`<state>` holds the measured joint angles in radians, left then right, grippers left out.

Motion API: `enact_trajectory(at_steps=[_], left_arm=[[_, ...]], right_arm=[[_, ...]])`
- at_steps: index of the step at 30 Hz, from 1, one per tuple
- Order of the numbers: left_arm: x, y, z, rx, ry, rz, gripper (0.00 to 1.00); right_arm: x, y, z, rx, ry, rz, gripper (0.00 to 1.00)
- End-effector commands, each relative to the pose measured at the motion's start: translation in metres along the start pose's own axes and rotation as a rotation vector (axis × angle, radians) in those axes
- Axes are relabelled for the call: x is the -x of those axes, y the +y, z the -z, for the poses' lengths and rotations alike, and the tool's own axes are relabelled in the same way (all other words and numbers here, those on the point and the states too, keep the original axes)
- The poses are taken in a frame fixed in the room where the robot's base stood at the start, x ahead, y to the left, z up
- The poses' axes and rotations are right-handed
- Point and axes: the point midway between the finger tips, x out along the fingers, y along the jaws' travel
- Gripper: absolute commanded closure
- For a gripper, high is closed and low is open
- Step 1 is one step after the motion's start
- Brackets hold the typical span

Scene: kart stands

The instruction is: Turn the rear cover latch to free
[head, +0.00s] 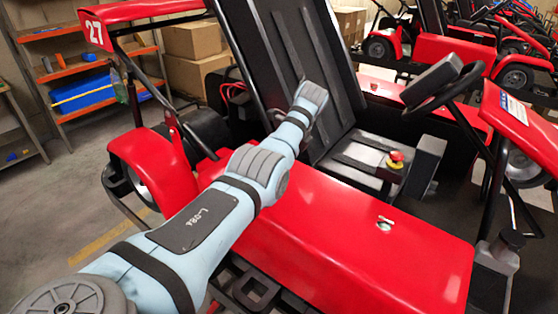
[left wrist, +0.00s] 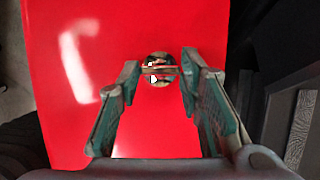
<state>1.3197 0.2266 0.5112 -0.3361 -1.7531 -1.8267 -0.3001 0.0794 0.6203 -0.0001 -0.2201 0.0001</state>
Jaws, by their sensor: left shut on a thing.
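In the left wrist view, a round metal latch (left wrist: 160,83) with a bar across it sits in a glossy red cover (left wrist: 60,110). My left gripper (left wrist: 160,68) has one finger on each side of the latch, shut on its bar. In the head view, my left arm reaches from the lower left over the red kart body (head: 330,250) towards the black seat, and its gripper is hidden there. Another small round latch (head: 385,224) shows uncovered on the red panel. My right gripper is in neither view.
A red-topped knob (head: 396,157) and a steering wheel (head: 440,85) stand at the right. The black seat back (head: 285,45) rises close to my arm. Shelves with a blue bin (head: 83,92) and cardboard boxes (head: 195,40) are behind. More karts are at the far right.

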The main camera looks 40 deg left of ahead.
Motion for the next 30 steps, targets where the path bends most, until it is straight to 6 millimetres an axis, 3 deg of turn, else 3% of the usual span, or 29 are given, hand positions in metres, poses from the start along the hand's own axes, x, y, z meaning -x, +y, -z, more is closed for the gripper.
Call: enact_trajectory(at_steps=[4,5,8,17,20,30], left_arm=[[0.000,0.000,0.000,0.001,0.000,0.000,0.95],[0.000,0.000,0.000,0.001,0.000,0.000,0.64],[0.000,0.000,0.000,0.001,0.000,0.000,0.48],[0.001,0.000,0.000,0.000,0.000,0.000,0.47],[0.009,-0.001,0.000,0.000,0.000,0.003,0.47],[0.095,0.000,0.000,0.000,0.001,0.003,0.47]], right_arm=[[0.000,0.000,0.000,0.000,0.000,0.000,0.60],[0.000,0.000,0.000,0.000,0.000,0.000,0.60],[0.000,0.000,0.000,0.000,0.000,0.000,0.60],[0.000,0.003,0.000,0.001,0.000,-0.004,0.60],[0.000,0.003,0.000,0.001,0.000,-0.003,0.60],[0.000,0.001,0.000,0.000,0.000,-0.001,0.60]])
